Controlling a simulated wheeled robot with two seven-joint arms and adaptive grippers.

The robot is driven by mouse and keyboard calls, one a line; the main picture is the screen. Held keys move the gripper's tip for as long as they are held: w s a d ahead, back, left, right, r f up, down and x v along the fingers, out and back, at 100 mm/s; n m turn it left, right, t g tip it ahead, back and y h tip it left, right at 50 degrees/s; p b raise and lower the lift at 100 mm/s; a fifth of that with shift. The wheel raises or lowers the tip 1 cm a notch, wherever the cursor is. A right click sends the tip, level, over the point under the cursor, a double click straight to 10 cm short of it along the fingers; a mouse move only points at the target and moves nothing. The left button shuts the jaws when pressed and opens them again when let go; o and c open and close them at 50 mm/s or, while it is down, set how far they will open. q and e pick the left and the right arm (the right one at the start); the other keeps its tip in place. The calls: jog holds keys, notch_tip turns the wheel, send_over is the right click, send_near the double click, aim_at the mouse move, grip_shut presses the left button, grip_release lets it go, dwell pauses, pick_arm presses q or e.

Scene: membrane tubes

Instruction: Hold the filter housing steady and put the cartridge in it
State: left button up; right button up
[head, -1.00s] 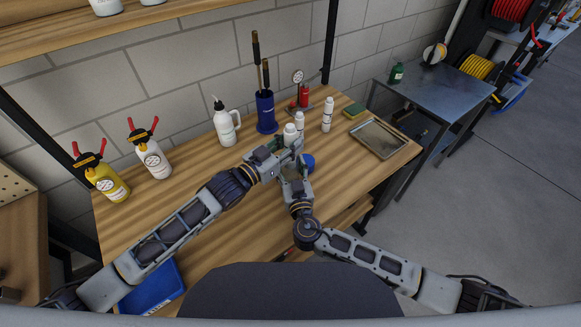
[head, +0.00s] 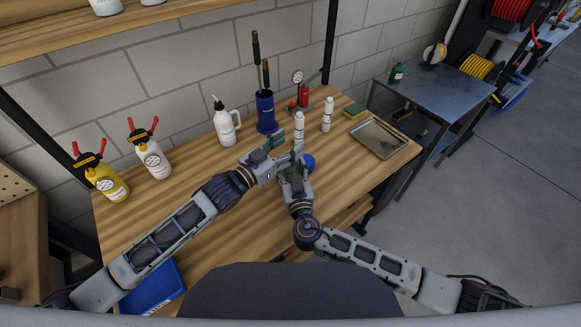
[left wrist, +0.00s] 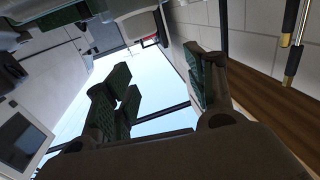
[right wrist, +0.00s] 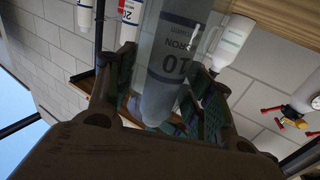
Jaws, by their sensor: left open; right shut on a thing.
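My right gripper (right wrist: 160,105) is shut on the filter housing (right wrist: 153,108), a clear greyish tube in the right wrist view. The cartridge (right wrist: 183,38), with a dark-lettered label reading "10", shows through its wall, so it sits at least partly inside; how deep I cannot tell. In the head view my right gripper (head: 293,166) is over the table, and the housing is mostly hidden by the grippers. My left gripper (head: 287,146) is open just behind and above it. In the left wrist view the left gripper's green pads (left wrist: 165,88) are apart with nothing between them.
Two white labelled cylinders (head: 299,126) (head: 327,114) stand behind the grippers. A blue round thing (head: 308,162) lies beside the right gripper.

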pick_arm(q)
jog(key=v, duration=1)
jog(key=shift+s+a, duration=0.2)
jog(key=shift+s, duration=0.1)
dwell(0.4)
jog(key=shift+r, duration=0.1)
dwell(0.5)
pick_arm(e)
jog(key=o, duration=1.3)
jog(key=shift+s, duration=0.1)
jog(key=shift+s+d, duration=0.4)
jog(key=shift+s, duration=1.55)
jog(key=shift+s+d, duration=0.35)
jog(key=shift+s, duration=1.55)
jog(key=shift+s+d, duration=0.4)
jog(key=shift+s, duration=1.55)
jog(key=shift+r, duration=0.1)
pick_arm(q)
notch_tip(320, 180, up, 9)
jog(key=p, duration=0.9)
pick_arm(e)
notch_tip(320, 180, up, 9)
